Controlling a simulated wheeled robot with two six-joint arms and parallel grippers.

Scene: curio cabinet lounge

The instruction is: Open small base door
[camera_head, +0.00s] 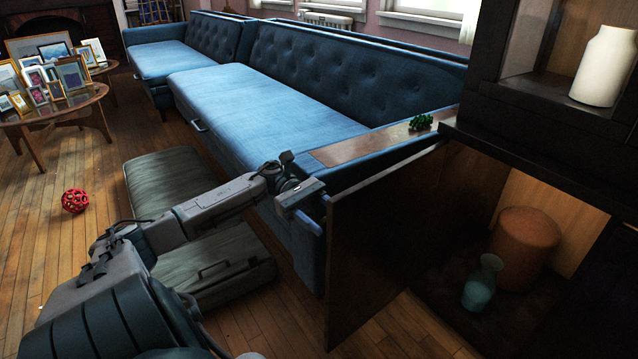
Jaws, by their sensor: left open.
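The small base door (372,245) is a dark wooden panel at the lower middle right. It stands swung well out from the dark cabinet (555,110), and the compartment behind it shows. Inside are an orange-brown round stool-like object (524,248) and a pale teal vase (482,284). My left gripper (312,207) is at the door's outer free edge, near its top. Its jaws are open. I cannot tell whether a finger touches the door. My right gripper is not in view.
A long blue sofa (260,98) runs close behind the door and my left arm. A red ball (75,200) is on the wooden floor at left. A table with framed photos (50,108) stands at far left.

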